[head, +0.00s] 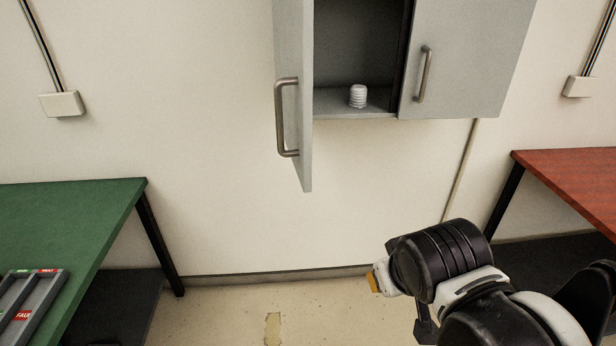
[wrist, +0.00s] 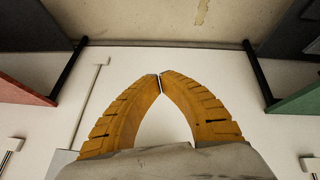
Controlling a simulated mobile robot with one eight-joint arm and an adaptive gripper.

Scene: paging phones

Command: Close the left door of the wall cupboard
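The wall cupboard (head: 352,112) is grey and hangs on the wall at the top of the head view. Its left door (head: 305,150) stands open, swung out from the wall, with a bar handle (head: 283,118) on its outer face. The right door (head: 470,60) is shut and has its own handle (head: 424,74). My gripper (head: 375,281) is low and to the right of the open door, apart from it. In the wrist view its orange fingers (wrist: 160,82) meet at the tips with nothing between them.
A white ribbed object (head: 357,95) stands on the cupboard floor. A green table (head: 75,215) with a grey tray (head: 40,290) is at the left, and a red table (head: 570,180) at the right. The wall and floor between the tables are clear below the cupboard.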

